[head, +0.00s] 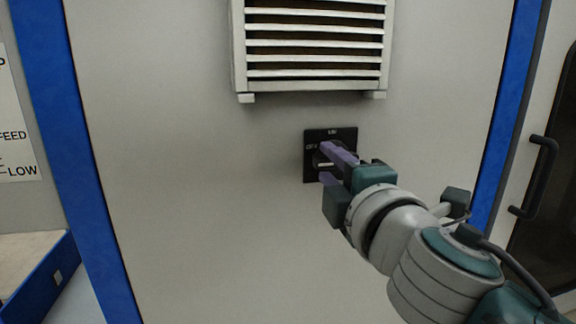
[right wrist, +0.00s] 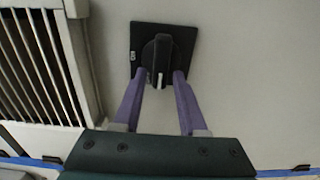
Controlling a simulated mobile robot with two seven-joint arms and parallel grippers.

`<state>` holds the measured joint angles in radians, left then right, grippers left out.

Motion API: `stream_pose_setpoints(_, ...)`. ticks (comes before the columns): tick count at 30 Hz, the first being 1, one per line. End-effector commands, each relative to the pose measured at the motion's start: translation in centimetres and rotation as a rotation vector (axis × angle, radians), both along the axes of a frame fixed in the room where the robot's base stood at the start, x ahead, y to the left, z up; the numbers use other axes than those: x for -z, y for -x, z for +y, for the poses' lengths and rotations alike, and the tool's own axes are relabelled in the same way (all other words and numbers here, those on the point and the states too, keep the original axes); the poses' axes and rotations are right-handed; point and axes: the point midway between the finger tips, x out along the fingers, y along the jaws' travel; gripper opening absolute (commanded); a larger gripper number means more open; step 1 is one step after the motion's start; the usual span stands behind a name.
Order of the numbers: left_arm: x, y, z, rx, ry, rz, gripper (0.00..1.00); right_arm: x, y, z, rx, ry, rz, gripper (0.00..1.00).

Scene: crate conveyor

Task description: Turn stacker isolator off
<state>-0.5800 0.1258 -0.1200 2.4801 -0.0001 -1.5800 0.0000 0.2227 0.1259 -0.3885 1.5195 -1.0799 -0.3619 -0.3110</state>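The stacker isolator is a black square plate (head: 348,134) with a black rotary knob on the grey cabinet panel below a louvred vent. It also shows in the right wrist view (right wrist: 183,35), where the knob (right wrist: 158,52) has a white stripe. In the head view the stripe runs about level, and small white marks sit at the plate's top and left. My right gripper (head: 331,165) is at the knob. Its purple fingers (right wrist: 160,76) are apart, one on each side of the knob's near end; contact is unclear. They partly hide the knob in the head view. My left gripper is not in view.
The louvred vent (head: 314,84) juts out just above the isolator. Blue posts (head: 62,130) frame the panel. A door with a black handle (head: 543,175) is at right. A labelled sign (head: 15,130) and a blue-edged tray (head: 40,278) are at left. The panel's lower left is clear.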

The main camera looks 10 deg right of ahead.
Motion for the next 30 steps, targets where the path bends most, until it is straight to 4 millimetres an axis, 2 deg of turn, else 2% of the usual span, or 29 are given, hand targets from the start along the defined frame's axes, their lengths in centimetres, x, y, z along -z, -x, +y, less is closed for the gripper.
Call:
stream_pose_setpoints(3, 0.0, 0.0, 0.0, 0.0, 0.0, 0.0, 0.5, 0.0, 0.0, 0.0, 0.0, 0.0, 0.0, 0.54)
stream_pose_setpoints(13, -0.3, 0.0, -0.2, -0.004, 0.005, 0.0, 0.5, 0.0, 0.7, 0.0, 0.0, -0.001, 0.002, 0.54)
stream_pose_setpoints(17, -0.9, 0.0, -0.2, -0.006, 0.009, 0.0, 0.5, -0.1, 2.5, -0.1, 0.0, -0.001, 0.003, 0.54)
stream_pose_setpoints(24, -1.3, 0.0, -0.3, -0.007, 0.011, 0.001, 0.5, 0.0, 7.0, -0.2, 0.0, -0.002, 0.003, 0.54)
stream_pose_setpoints(30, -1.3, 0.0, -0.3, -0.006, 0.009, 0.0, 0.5, 0.1, 9.4, -0.3, 0.0, -0.001, 0.002, 0.54)
